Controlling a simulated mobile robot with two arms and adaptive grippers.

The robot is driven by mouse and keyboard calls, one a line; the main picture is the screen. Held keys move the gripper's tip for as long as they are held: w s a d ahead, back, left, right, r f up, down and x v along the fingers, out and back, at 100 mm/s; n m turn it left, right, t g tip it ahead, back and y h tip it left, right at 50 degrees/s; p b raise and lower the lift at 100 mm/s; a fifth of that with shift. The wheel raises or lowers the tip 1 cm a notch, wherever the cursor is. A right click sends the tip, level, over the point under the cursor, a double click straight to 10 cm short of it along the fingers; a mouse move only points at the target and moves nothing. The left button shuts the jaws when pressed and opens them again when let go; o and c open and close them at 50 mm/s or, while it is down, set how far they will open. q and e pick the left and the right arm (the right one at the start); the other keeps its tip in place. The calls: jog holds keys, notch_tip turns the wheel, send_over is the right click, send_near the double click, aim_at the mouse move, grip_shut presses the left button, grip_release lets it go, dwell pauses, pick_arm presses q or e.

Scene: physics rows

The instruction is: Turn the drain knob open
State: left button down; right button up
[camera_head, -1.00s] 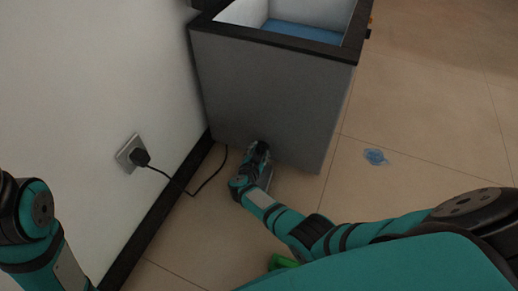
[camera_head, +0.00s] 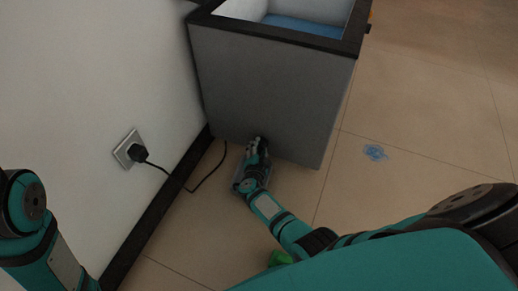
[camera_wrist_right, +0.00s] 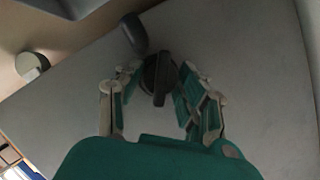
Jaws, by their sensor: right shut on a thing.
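The drain knob (camera_wrist_right: 158,76) is dark and round with a raised bar, on the grey wall of the chest (camera_head: 270,90). In the right wrist view my right gripper (camera_wrist_right: 160,92) has its fingers on both sides of the knob, shut on it. In the head view the right gripper (camera_head: 256,150) is low at the front of the chest, and the knob is hidden there. A dark spout-like cylinder (camera_wrist_right: 134,34) sticks out beside the knob. My left arm shows at the left edge; its gripper is out of the picture.
A black plug (camera_head: 138,153) sits in a wall socket, its cord running along the floor to the chest. A blue puddle (camera_head: 375,152) lies on the tiles to the right. A green thing (camera_head: 279,258) is partly hidden by my arm. The chest's open top shows blue inside.

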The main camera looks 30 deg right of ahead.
jog(key=o, duration=1.1)
jog(key=shift+o, duration=0.2)
